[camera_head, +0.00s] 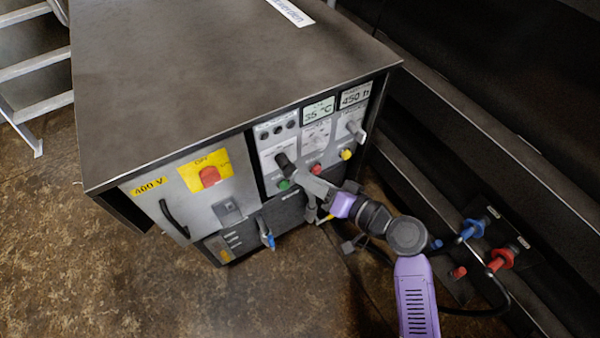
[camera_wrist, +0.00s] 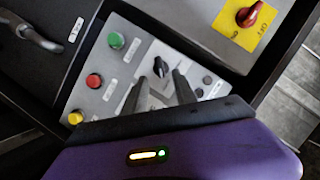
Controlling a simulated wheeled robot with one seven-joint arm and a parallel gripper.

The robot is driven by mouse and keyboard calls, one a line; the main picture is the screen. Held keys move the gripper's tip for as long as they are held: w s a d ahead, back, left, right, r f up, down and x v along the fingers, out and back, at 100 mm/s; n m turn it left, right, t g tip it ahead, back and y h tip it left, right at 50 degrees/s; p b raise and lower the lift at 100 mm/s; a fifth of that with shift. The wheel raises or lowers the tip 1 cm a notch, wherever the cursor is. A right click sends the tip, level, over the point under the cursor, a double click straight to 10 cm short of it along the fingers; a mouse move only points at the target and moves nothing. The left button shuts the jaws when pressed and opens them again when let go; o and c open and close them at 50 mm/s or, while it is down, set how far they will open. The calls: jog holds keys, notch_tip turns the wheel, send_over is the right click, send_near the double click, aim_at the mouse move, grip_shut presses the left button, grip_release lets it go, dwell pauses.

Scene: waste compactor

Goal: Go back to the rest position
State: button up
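My gripper (camera_head: 294,172) is at the front control panel of the compactor cabinet (camera_head: 240,70). In the wrist view its two dark fingers (camera_wrist: 157,84) stand apart with a gap between them, so it is open. A black rotary switch (camera_wrist: 160,66) on the light panel shows just beyond and between the fingertips. I cannot tell whether the fingers touch it. My purple arm reaches in from the lower right of the head view, and my gripper covers part of the panel there.
Green (camera_wrist: 116,40), red (camera_wrist: 93,81) and yellow (camera_wrist: 75,117) buttons sit on the panel. A red main switch (camera_head: 209,176) on yellow is to the left. Blue (camera_head: 473,228) and red (camera_head: 500,259) valve handles with hoses are at right. Floor (camera_head: 90,260) at lower left is clear.

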jog(key=shift+s+d+r, duration=0.15)
jog(key=shift+s+d, duration=0.15)
jog(key=shift+d, duration=0.1)
jog(key=w+d+r+m+t+h, duration=0.2)
jog(key=d+r+t+h, duration=0.15)
jog(key=d, duration=0.35)
jog(key=s+d+r+m+t+h+p, duration=0.1)
jog(key=s+d+r+t+h+p, duration=0.15)
jog(key=s+d+h, duration=0.4)
jog(key=s+d+r+n+p, duration=0.1)
jog(key=s+r+p, duration=0.2)
jog(key=s, duration=0.7)
jog(key=s+d+r+h+p, duration=0.1)
jog(key=s+d+r+p, duration=0.1)
jog(key=s+r, duration=0.4)
jog(key=s+d+r+n+p, duration=0.1)
jog(key=s+r, duration=0.4)
jog(key=s, duration=1)
jog(key=d+p, duration=0.1)
jog(key=p, duration=0.1)
jog(key=shift+d+n+g+h+p, duration=0.2)
jog(key=shift+n+g+h+p, duration=0.1)
jog(key=shift+p, duration=0.1)
